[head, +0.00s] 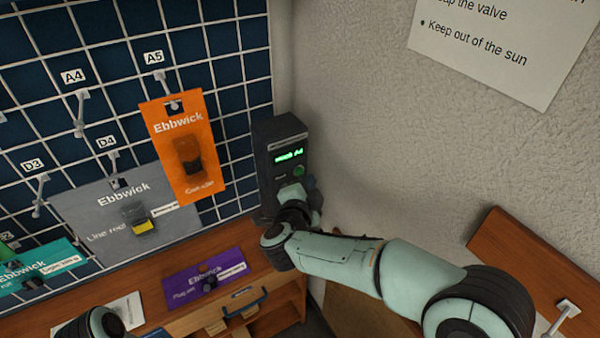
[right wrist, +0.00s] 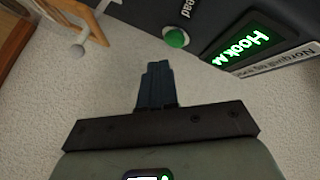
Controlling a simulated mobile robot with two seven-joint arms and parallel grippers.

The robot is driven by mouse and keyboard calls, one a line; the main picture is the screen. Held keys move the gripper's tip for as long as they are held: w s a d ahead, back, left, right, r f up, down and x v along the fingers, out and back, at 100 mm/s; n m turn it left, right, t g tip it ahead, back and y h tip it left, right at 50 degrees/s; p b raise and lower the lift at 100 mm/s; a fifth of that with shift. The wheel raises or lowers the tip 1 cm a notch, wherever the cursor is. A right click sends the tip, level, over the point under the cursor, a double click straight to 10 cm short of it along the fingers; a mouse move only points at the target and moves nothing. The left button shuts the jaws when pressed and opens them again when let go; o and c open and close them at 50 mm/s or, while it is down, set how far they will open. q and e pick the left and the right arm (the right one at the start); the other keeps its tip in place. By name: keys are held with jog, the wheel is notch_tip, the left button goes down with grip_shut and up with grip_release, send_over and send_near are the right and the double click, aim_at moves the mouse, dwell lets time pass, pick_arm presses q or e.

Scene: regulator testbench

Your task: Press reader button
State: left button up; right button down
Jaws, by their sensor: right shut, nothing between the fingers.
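The reader (head: 265,160) is a dark upright box on the wall at the right end of the blue grid panel. Its small screen shows green text, and it also shows in the right wrist view (right wrist: 240,38). The round green button (head: 298,170) sits below the screen; in the right wrist view the button (right wrist: 176,38) is ahead of the fingertips. My right gripper (head: 312,187) is just below and beside the button in the head view. In the right wrist view its fingers (right wrist: 157,68) are shut and empty, with a visible gap to the button. My left gripper is not in view.
Orange (head: 205,140), grey (head: 85,215) and teal (head: 60,262) packs hang on the grid's hooks. A purple pack (head: 180,290) lies on the wooden bench (head: 150,318) below. A plain textured wall (head: 380,130) stands to the right of the reader.

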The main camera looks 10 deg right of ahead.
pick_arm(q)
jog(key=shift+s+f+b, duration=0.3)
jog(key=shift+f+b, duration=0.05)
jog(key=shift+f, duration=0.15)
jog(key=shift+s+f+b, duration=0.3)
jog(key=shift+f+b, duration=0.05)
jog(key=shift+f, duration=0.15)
pick_arm(e)
jog(key=shift+s+d, duration=0.25)
jog(key=shift+s, duration=0.45)
jog(key=shift+s+d, duration=0.2)
jog(key=shift+s, duration=0.55)
jog(key=shift+s+d, duration=0.25)
jog(key=shift+s, duration=0.45)
